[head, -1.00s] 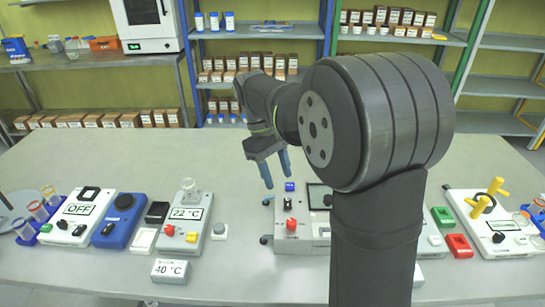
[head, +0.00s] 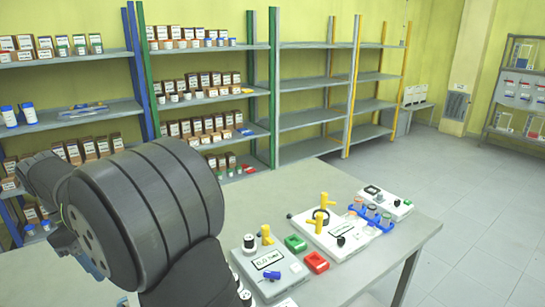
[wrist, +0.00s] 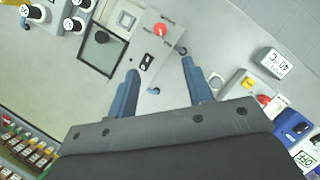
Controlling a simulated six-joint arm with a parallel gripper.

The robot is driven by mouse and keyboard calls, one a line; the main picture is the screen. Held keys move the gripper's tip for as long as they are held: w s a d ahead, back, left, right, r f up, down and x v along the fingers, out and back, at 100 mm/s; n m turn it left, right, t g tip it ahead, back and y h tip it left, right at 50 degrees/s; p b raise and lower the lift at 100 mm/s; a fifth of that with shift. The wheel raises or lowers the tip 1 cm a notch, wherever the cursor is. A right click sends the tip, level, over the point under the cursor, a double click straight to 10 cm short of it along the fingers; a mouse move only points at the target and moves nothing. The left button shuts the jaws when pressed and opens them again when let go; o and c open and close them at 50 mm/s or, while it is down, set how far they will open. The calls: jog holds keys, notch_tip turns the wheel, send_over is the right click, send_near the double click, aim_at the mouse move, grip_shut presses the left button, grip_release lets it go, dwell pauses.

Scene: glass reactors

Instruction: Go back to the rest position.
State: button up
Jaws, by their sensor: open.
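My gripper (wrist: 160,70) shows in the wrist view with its two blue fingers apart and nothing between them. Beyond the fingertips, a grey-white panel device (wrist: 150,55) with a red knob and a dark square plate sits on the bench. The fingers look apart from it, though the height is hard to judge. In the head view, my arm's large dark joint fills the lower left and hides most of the gripper.
In the head view, a grey device with a display (head: 270,262), a green block (head: 295,243), a red block (head: 317,262) and a vial rack (head: 372,217) stand on the bench (head: 395,245). Shelves (head: 310,118) stand behind.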

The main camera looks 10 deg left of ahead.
jog(key=x, duration=1.7)
jog(key=shift+w+f, duration=0.1)
jog(key=shift+f, duration=0.1)
jog(key=shift+r, duration=0.1)
jog(key=m, duration=0.2)
jog(key=m+g, duration=0.1)
jog(key=m, duration=0.1)
jog(key=shift+w+g, duration=0.1)
jog(key=shift+g, duration=0.2)
jog(key=m+g+y, duration=0.1)
jog(key=m, duration=0.3)
jog(key=shift+w+d+m, duration=0.1)
jog(key=shift+m, duration=0.2)
jog(key=m, duration=0.2)
jog(key=m+g+y, duration=0.1)
jog(key=m, duration=0.1)
jog(key=shift+d+g+y, duration=0.1)
jog(key=shift+g+y, duration=0.2)
jog(key=m+y, duration=0.1)
jog(key=m, duration=0.4)
jog(key=shift+w+d+y, duration=0.1)
jog(key=shift+y, duration=0.3)
dwell(0.3)
